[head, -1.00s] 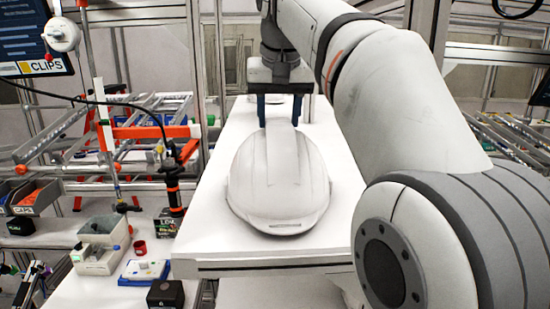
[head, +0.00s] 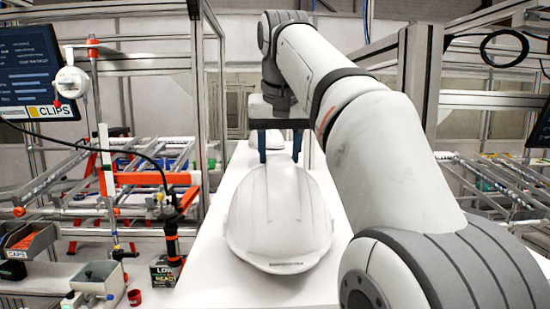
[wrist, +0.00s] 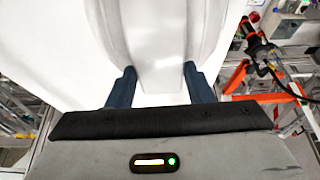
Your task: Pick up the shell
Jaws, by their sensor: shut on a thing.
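The shell (head: 278,222) is a white, smooth helmet shell with raised ridges along its crown. It stands dome up over the white table, with its front rim towards me. I cannot tell whether its rim touches the table. My gripper (head: 281,160) comes down at the shell's far end and is shut on it. In the wrist view the two blue fingers (wrist: 158,80) press on either side of the shell's raised central band, and the shell (wrist: 160,40) also fills the upper middle. The far end of the shell is hidden in the head view.
The white table (head: 205,270) runs away under the shell, bare on both sides of it. Metal racks stand on both sides.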

